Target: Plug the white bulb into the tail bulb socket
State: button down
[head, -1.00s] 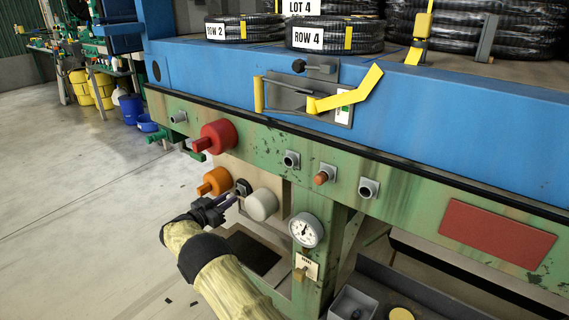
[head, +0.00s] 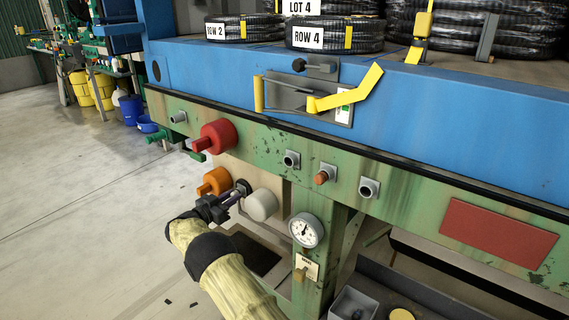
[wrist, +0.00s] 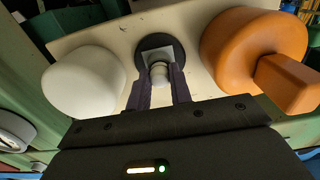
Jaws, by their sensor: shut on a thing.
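My gripper (wrist: 160,90) is shut on the white bulb (wrist: 160,74), whose pale round body shows between the dark fingers in the wrist view. The bulb points at the tail bulb socket (wrist: 176,45), a dark round fitting with a light square centre on a cream plate. The bulb's far end overlaps the socket's centre in that view; I cannot tell how far in it sits. In the head view my gripper (head: 232,199) is right in front of the socket (head: 243,187), and the bulb is not clearly visible.
A white round lamp (wrist: 82,84) and an orange lamp (wrist: 250,45) flank the socket closely on the cream plate (wrist: 115,32). A red knob-like lamp (head: 217,135) sits above. A pressure gauge (head: 305,230) is to the right. The floor at left is clear.

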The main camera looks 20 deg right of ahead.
jog(key=c, duration=1)
grip_release()
jog(key=shift+p+v, duration=0.4)
jog(key=shift+v, duration=1.9)
jog(key=v, duration=1.7)
jog(key=shift+a, duration=0.15)
